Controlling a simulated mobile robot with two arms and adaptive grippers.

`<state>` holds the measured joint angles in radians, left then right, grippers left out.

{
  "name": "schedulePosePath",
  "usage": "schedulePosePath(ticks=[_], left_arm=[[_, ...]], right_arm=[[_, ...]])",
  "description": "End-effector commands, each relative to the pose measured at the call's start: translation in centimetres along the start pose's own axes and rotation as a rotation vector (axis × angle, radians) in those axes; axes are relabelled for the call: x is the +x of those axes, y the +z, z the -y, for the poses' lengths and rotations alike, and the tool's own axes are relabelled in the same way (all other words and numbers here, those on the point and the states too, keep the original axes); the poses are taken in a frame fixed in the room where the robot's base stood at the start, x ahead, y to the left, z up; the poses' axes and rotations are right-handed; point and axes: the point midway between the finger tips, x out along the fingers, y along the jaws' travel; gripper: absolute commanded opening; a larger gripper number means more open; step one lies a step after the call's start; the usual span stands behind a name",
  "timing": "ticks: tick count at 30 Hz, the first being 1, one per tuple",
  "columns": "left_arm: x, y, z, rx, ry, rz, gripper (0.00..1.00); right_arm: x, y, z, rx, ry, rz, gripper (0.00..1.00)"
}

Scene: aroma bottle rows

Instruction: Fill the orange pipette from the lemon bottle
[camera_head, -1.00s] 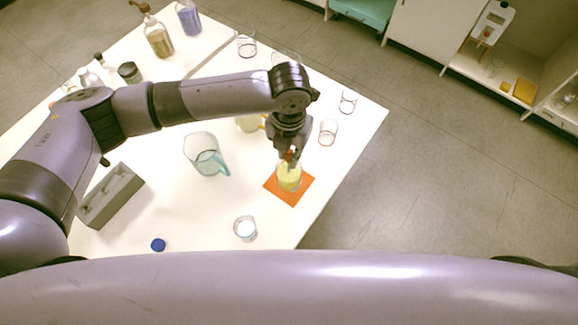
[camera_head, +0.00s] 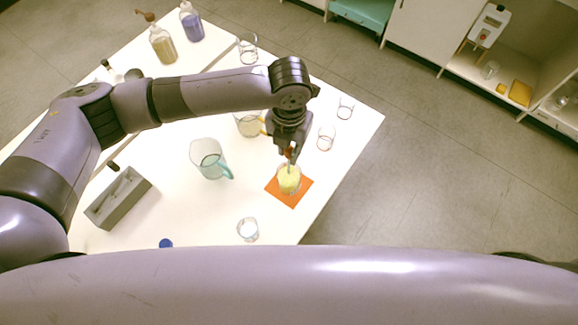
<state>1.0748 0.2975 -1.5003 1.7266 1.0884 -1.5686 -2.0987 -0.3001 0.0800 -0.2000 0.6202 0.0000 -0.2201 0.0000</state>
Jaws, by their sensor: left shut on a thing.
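My left gripper (camera_head: 289,152) points down and is shut on the orange pipette (camera_head: 288,155), of which only a small orange-red part and a thin stem show between and below the fingers. Just below it stands a clear vessel with yellow contents (camera_head: 289,182), which looks like the lemon bottle, on an orange square mat (camera_head: 291,201). The stem reaches down to the vessel's mouth; I cannot tell whether its tip is in the liquid, nor whether the pipette holds any. My right gripper is not in view.
A glass jug with a teal handle (camera_head: 208,158) stands left of the mat. Several glasses stand nearby, including one in front (camera_head: 248,229) and one behind (camera_head: 326,138). A grey holder (camera_head: 118,198) lies at left. Pump bottles, one amber (camera_head: 163,46), stand at the back.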

Motion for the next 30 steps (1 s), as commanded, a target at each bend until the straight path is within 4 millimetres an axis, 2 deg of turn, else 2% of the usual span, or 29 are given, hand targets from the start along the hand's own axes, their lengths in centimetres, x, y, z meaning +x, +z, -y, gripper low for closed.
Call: schedulePosePath(ticks=[1,14,30], left_arm=[[-1.3,0.0,0.0,0.000,0.000,0.000,0.12],[-6.2,0.0,0.0,-0.001,0.000,0.000,0.12],[-6.2,0.0,0.0,0.000,0.000,0.000,0.12]], right_arm=[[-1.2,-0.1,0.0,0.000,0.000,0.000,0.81],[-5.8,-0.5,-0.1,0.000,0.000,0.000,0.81],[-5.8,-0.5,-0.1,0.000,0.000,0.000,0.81]])
